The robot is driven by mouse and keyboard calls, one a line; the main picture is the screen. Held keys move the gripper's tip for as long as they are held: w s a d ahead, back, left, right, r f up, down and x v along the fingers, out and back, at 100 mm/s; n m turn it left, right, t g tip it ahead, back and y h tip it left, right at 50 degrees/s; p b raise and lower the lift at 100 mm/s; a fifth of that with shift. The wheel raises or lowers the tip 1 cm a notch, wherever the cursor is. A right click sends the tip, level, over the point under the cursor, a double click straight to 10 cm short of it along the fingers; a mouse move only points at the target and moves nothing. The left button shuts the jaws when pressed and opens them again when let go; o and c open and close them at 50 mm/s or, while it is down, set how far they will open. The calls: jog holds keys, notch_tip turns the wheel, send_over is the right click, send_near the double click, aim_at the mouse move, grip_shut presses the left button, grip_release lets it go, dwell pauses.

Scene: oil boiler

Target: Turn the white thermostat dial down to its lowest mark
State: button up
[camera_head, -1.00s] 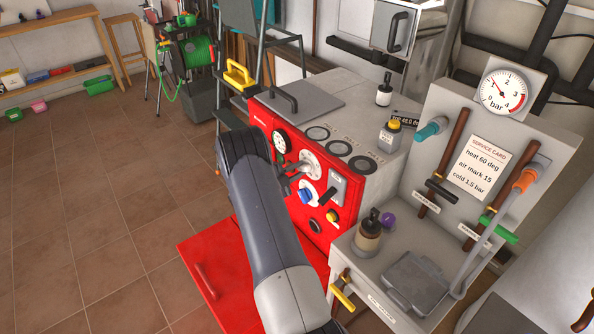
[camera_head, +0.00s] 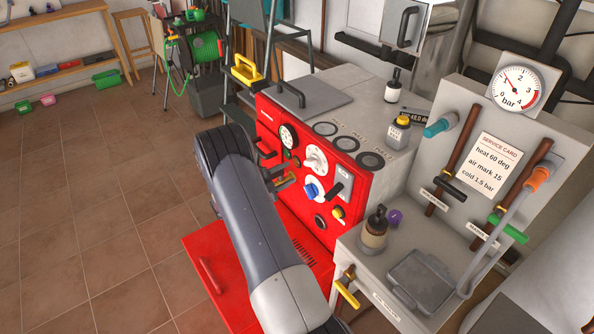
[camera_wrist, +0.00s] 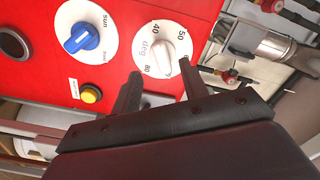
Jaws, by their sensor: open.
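The white thermostat dial (camera_head: 316,158) sits on the front of the red boiler (camera_head: 262,105). In the wrist view the white dial (camera_wrist: 159,58) shows its round scale with 40, 50, 80 and "deg". I cannot tell for sure which mark its knob points at. My gripper (camera_head: 286,181) is in front of the panel, below and left of the dial. In the wrist view my gripper (camera_wrist: 160,72) is open, its two dark fingers spread below the dial, with nothing between them. The fingers appear apart from the dial.
A blue knob (camera_wrist: 82,38) and a yellow button (camera_wrist: 91,95) are beside the dial. A round gauge (camera_head: 287,137) is to its left. A red open flap (camera_head: 205,262) lies low in front of the boiler. A grey bench (camera_head: 350,238) stands right. The tiled floor at left is clear.

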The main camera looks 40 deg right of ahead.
aim_at(305, 164)
jog(key=shift+w+a, duration=0.15)
jog(key=shift+a, duration=1.5)
jog(key=shift+d, duration=0.15)
jog(key=d, duration=0.3)
jog(key=s+d+p, duration=0.1)
jog(key=d, duration=0.6)
jog(key=shift+s+d, duration=0.15)
jog(key=shift+d, duration=0.25)
jog(key=shift+a+m, duration=0.1)
jog(key=shift+m, duration=0.2)
